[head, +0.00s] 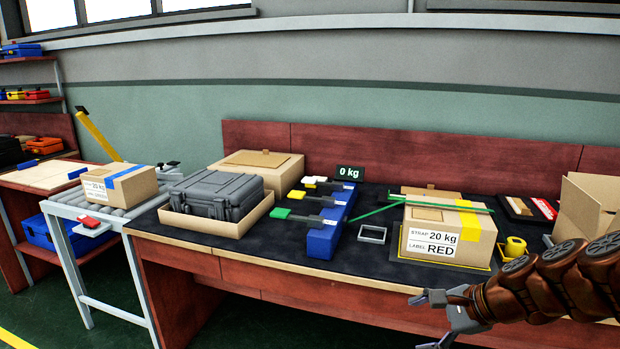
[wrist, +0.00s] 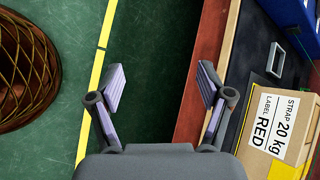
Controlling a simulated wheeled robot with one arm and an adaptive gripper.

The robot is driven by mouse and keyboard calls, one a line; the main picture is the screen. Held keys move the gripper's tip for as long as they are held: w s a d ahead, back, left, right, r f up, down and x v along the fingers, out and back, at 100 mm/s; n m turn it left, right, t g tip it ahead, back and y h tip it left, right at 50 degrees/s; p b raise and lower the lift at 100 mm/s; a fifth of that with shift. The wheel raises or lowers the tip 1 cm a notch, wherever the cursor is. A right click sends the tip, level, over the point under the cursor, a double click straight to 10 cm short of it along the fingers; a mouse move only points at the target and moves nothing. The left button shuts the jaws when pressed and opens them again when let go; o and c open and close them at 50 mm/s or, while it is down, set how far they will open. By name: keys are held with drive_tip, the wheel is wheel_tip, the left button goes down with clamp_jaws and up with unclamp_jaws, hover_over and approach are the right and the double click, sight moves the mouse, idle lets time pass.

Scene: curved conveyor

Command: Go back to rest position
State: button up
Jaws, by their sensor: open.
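My gripper (head: 452,318) is at the lower right in the head view, in front of the bench's front edge. In the wrist view my gripper (wrist: 158,90) shows two spread fingers with nothing between them. Below it are the green floor and the bench edge. A cardboard box labelled "STRAP 20 kg, LABEL RED" (head: 436,243) stands on the dark bench top, behind my gripper and apart from it. A green strap (head: 410,207) lies across this box and reaches left. The box also shows at the right in the wrist view (wrist: 279,125).
A roller conveyor (head: 100,205) with another box stands left. The floor in front is clear.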

drive_tip(key=s+a+f+n+g+h, duration=0.1)
drive_tip(key=s+a+f+n+g, duration=0.15)
drive_tip(key=s+a+n, duration=0.35)
drive_tip(key=s+a+f+n+g+h, duration=0.1)
drive_tip(key=s+a+f+n+g, duration=0.2)
drive_tip(key=s, duration=0.5)
drive_tip(key=s+d+n+g+h, duration=0.4)
drive_tip(key=s+n, duration=0.4)
drive_tip(key=s, duration=0.4)
wheel_tip(320, 180, up, 25)
drive_tip(key=t+p, duration=0.2)
drive_tip(key=p, duration=2.2)
drive_tip(key=shift+s, duration=0.4)
drive_tip(key=shift+d+f, duration=0.1)
